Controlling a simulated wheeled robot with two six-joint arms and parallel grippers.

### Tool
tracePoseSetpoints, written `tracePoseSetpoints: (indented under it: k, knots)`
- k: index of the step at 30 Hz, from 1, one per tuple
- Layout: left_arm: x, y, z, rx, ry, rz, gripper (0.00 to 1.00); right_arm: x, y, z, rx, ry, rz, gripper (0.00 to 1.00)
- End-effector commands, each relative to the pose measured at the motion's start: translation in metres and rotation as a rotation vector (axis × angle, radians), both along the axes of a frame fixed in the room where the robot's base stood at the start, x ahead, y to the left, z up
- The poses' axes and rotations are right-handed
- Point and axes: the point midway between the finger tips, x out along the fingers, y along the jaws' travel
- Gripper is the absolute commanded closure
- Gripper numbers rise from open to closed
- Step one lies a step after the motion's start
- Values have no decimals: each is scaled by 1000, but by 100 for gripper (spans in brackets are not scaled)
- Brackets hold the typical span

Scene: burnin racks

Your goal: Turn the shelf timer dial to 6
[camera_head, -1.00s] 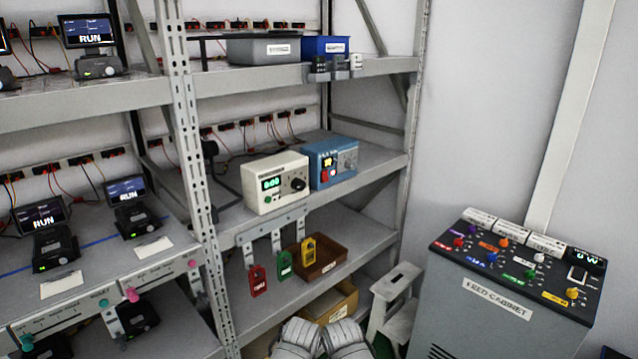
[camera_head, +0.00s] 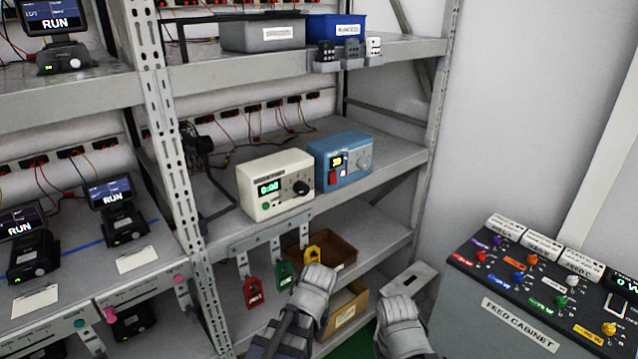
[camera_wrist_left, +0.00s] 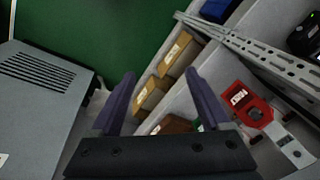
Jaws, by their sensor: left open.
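The cream shelf timer (camera_head: 276,186) stands on the middle shelf in the head view. Its green display (camera_head: 270,188) reads 0:00, and a black dial (camera_head: 301,187) is on the right of its front face. My left gripper (camera_wrist_left: 160,88) is open and empty in the left wrist view, pointing down towards the floor and low shelf boxes. In the head view my left arm's grey wrist is low, in front of the lower shelf and below the timer, apart from it. My right arm's grey wrist is at the bottom edge; its fingers are not visible.
A blue unit (camera_head: 342,160) with its own grey dial stands right beside the timer. Red (camera_head: 253,292) and green (camera_head: 285,277) tags hang from the shelf edge below. A rack post (camera_head: 170,150) stands left. The feed cabinet (camera_head: 520,307) stands at right. Air before the timer is clear.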

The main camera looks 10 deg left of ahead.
Motion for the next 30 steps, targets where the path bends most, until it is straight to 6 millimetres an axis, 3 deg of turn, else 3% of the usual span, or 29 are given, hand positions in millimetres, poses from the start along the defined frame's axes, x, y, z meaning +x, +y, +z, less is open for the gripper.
tracePoseSetpoints:
  k: [1, 6, 11, 16, 20, 24, 30]
  knots:
    - [13, 12, 7, 34, -28, 44, 20, 0, 0, 5, 0, 0, 0, 50]
    - [43, 41, 20, 155, -128, 163, 20, 0, 0, 7, 0, 0, 0, 50]
    - [73, 61, 39, 277, -246, 259, 20, 0, 0, 9, 0, 0, 0, 50]
    - [115, 73, 72, 429, -443, 353, 20, 0, 0, 10, 0, 0, 0, 50]
    - [162, 66, 116, 554, -697, 412, 20, 0, 0, 10, 0, 0, 0, 50]
    - [203, 44, 168, 628, -984, 432, 20, 0, 0, 10, 0, 0, 0, 50]
    - [231, 13, 214, 646, -1239, 413, 20, 0, 0, 10, 0, 0, 0, 50]
